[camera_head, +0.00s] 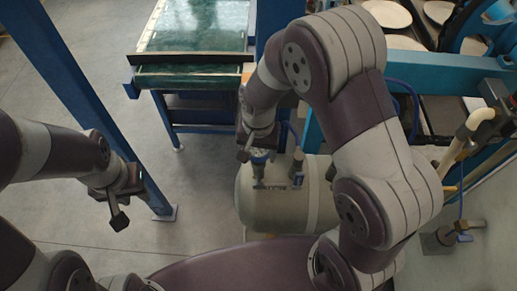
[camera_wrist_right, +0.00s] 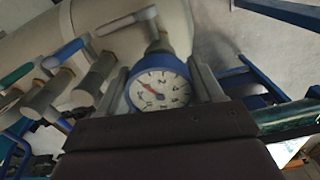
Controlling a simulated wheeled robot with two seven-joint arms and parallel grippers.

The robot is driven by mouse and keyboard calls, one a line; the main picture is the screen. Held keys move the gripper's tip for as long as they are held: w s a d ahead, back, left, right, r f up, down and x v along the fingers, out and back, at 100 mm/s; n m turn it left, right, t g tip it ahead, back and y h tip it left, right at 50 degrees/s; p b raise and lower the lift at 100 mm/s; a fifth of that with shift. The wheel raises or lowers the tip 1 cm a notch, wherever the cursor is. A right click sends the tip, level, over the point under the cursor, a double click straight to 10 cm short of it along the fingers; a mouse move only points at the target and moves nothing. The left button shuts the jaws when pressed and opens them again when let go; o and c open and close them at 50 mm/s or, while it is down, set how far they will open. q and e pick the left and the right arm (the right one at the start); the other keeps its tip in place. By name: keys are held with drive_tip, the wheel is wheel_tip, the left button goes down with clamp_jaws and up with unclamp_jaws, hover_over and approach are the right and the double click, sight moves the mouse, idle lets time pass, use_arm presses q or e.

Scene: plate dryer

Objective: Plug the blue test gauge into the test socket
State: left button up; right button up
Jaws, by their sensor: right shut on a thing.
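The blue test gauge (camera_wrist_right: 160,85), with a white dial, is between the two fingers of my right gripper (camera_wrist_right: 162,92) in the right wrist view, its dial facing the camera. It also shows as a small blue spot in the head view (camera_head: 260,157), just above the tank, below my right gripper (camera_head: 248,152). A grey metal fitting (camera_wrist_right: 153,28) rises directly behind the gauge's top; whether the two are joined is hidden. I cannot tell for sure which fitting is the test socket. My left gripper (camera_head: 119,215) hangs over bare floor at the left, away from the gauge.
The beige tank (camera_head: 285,205) stands below my right gripper. Beside the gauge are fittings with a blue handle (camera_wrist_right: 66,52) and a green handle (camera_wrist_right: 15,75). A blue post (camera_head: 95,110) stands near my left arm. A green-topped table (camera_head: 200,25) is behind.

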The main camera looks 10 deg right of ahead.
drive_tip(key=shift+f+b, duration=0.45)
drive_tip(key=shift+f, duration=0.2)
drive_tip(key=o, duration=0.9)
drive_tip(key=shift+c, duration=0.2)
wheel_tip(320, 180, up, 11)
drive_tip(key=p, duration=1)
drive_tip(key=shift+r, duration=0.1)
